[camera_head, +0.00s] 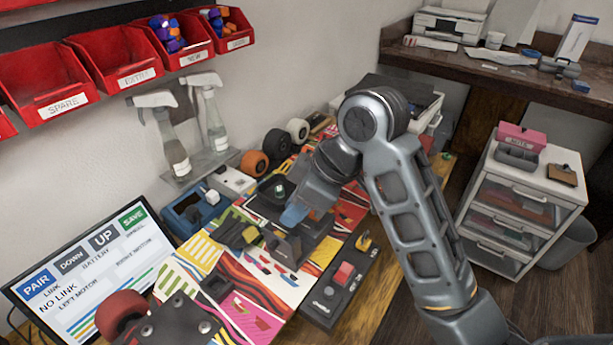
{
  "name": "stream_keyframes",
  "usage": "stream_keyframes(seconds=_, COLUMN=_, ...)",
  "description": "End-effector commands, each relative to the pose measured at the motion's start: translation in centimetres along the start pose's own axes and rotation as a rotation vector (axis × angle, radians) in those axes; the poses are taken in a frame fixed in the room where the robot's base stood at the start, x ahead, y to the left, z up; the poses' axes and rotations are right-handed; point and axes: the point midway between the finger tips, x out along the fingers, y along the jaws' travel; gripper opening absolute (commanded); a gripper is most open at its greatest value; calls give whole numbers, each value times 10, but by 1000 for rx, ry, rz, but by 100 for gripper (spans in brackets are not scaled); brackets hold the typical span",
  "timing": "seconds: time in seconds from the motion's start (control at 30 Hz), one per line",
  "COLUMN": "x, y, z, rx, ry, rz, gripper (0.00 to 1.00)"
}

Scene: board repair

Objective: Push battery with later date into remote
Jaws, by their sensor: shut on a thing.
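My gripper (305,203) hangs over the colourful board in the middle, angled down to the left. It is shut on a small blue thing (293,214), which may be a battery; no date can be read on it. The blue thing is just above or against a dark part (288,246) on the board; I cannot tell whether they touch. A black remote-like box (340,284) with a red button and a yellow stick lies at the board's right front edge. No battery slot can be made out on it.
A blue tray (190,216) and dark and orange wheels (254,163) stand behind the board. A monitor (88,285) reading "NO LINK" is at left. Red bins (110,58) and spray bottles (165,140) are on the wall. A drawer unit (520,190) stands at right.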

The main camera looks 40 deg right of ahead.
Motion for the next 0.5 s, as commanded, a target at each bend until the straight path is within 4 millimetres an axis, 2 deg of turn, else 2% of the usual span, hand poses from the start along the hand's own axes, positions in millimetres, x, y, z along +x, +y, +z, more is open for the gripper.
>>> stream_keyframes(seconds=0.13, x=1, y=-11, z=-1, rx=2, ry=9, rz=-3, gripper=0)
stream_keyframes(seconds=0.5, x=20, y=-11, z=10, rx=3, ry=9, rz=-3, gripper=0)
